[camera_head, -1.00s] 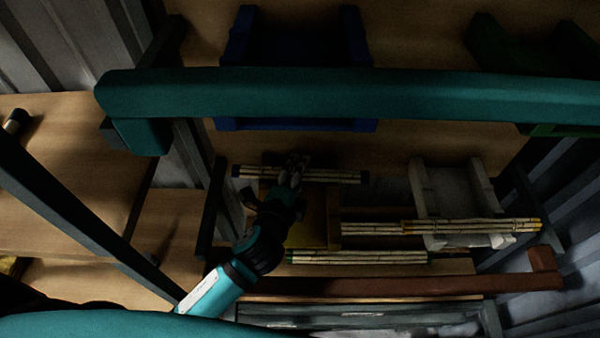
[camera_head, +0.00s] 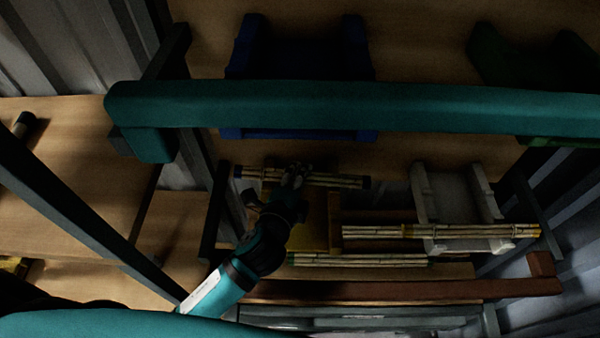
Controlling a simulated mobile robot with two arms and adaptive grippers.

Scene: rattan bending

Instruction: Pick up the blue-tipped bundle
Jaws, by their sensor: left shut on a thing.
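The blue-tipped bundle (camera_head: 335,180) is a row of pale rattan sticks with dark blue ends. It lies near the middle of the head view, tilted slightly with its right end lower in the picture. My left gripper (camera_head: 294,174) reaches up from the lower left and is shut on the bundle left of its middle. The fingers hide part of the sticks. I cannot tell how far the bundle is from the surface behind it. My right gripper is not in view.
A yellow-banded bundle (camera_head: 475,231) lies across a pale cradle (camera_head: 424,205) at right. A green-tipped bundle (camera_head: 360,260) lies below. A teal beam (camera_head: 350,106) crosses above, before a blue cradle (camera_head: 245,60). A brown bar (camera_head: 400,288) runs along the lower part.

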